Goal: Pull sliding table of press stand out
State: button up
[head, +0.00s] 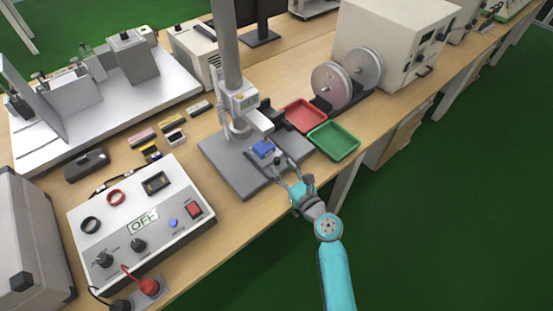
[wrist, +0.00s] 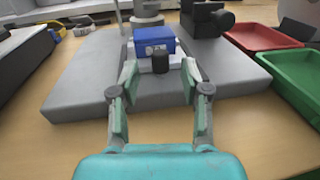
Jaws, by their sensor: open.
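The press stand (head: 236,100) has a grey base plate (head: 222,165) on the wooden bench. The sliding table (head: 258,160) sits on the base under the press head, with a blue block (head: 263,148) on it. In the wrist view the blue block (wrist: 154,40) is straight ahead, and a black cylindrical knob (wrist: 160,62) stands in front of it on the light grey sliding table (wrist: 146,66). My gripper (wrist: 160,85) is open, its two fingers on either side of the knob with gaps visible. In the head view my gripper (head: 285,168) is at the base's front edge.
A red tray (head: 305,115) and a green tray (head: 334,141) lie right of the stand. A control box (head: 140,222) showing OFF is at left. Small parts lie behind it. Open floor (head: 430,220) lies in front of the bench.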

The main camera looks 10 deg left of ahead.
aim_at(279, 163)
jog(key=shift+x, duration=2.15)
grip_shut()
